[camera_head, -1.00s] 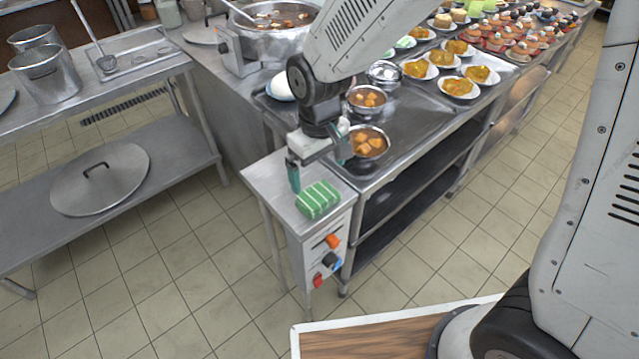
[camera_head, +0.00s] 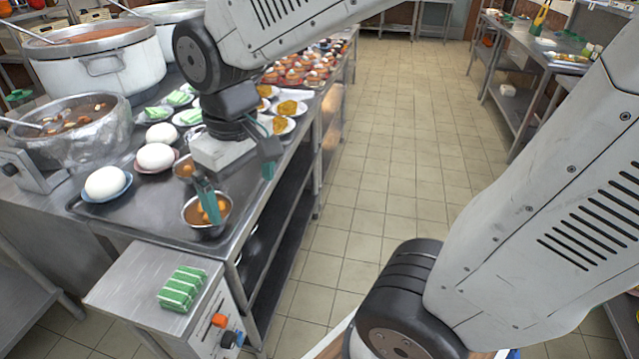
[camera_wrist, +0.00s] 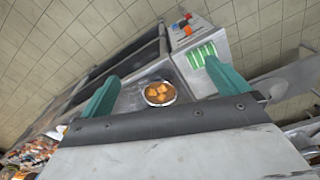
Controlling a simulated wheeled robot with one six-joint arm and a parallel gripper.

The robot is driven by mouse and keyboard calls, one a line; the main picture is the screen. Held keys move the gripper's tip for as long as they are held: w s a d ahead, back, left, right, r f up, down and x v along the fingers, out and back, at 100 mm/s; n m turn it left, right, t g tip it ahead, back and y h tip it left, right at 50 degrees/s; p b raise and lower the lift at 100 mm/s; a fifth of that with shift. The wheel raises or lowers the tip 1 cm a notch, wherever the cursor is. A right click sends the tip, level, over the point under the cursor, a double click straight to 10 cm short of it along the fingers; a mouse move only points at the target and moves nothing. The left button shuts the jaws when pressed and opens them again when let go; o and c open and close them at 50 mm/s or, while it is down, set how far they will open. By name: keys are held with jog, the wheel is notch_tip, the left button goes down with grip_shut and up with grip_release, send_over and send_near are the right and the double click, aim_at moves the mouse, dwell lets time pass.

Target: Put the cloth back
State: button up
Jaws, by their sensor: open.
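The green-and-white striped cloth (camera_head: 183,288) lies folded on the small steel side stand (camera_head: 130,280). In the wrist view the cloth (camera_wrist: 201,55) shows on the stand, partly behind one finger. My gripper (camera_head: 236,187) is open, its teal fingers spread, with nothing between them that I can see. It is above the steel counter, beyond the cloth and up to its right in the head view. A metal bowl of orange chunks in broth (camera_head: 207,213) is under one finger; it shows between the fingers in the wrist view (camera_wrist: 160,93).
White domed buns (camera_head: 108,183) on plates stand on the counter, with a metal pot (camera_head: 70,130) and a large white stockpot (camera_head: 100,70) behind. Yellow food plates (camera_head: 290,108) and dessert trays are farther along. Tiled floor (camera_head: 385,160) is open to the right.

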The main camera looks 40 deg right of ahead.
jog(key=s+d+r+m, duration=0.3)
jog(key=s+d, duration=0.3)
jog(key=s, duration=0.5)
jog(key=shift+d, duration=0.4)
jog(key=shift+t, duration=0.3)
dwell(1.0)
